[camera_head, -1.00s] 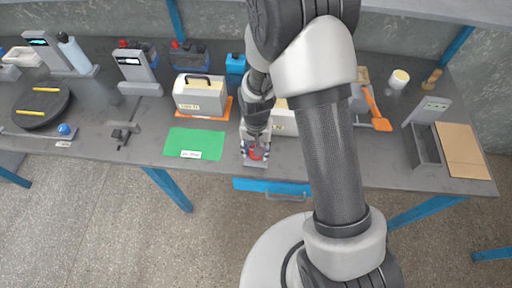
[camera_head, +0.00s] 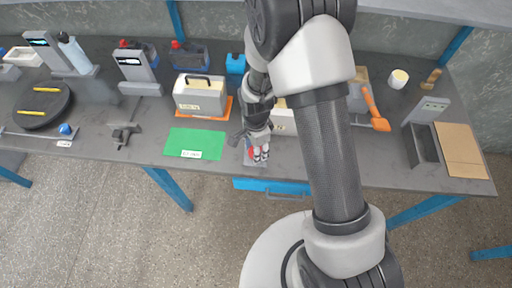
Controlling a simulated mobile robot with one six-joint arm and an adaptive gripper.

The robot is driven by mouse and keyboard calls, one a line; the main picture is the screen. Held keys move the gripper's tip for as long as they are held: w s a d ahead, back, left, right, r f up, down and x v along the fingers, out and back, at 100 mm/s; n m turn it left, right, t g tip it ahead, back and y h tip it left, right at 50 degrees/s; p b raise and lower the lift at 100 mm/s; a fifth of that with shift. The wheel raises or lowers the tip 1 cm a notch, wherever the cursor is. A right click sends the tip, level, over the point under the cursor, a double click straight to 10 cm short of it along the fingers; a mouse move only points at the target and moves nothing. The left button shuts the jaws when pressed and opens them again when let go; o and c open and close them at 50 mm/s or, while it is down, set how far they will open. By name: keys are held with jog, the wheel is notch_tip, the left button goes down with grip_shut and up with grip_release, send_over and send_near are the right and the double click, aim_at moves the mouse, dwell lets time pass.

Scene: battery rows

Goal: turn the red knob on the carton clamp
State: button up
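The red knob (camera_head: 251,152) is at the table's front edge, right of the green mat, and only part of it shows. It sits on a small grey base, which I take to be the carton clamp (camera_head: 249,162). My gripper (camera_head: 261,155) points down at the knob, its fingers over and beside the red part. The fingers hide much of the knob and base, so I cannot tell whether they are closed on it. The knob's angle cannot be read.
A white carton (camera_head: 284,127) stands just behind and right of my gripper, partly hidden by my arm. A green mat (camera_head: 196,143) lies left. A dark clamp-like fixture (camera_head: 124,134) is farther left. An orange-handled tool (camera_head: 375,110) lies right. A blue drawer (camera_head: 270,186) is below the edge.

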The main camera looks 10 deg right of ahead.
jog(key=m, duration=0.4)
jog(key=shift+m, duration=1.9)
jog(key=o, duration=1)
jog(key=shift+o, duration=0.2)
jog(key=shift+r, duration=0.1)
notch_tip(320, 180, up, 12)
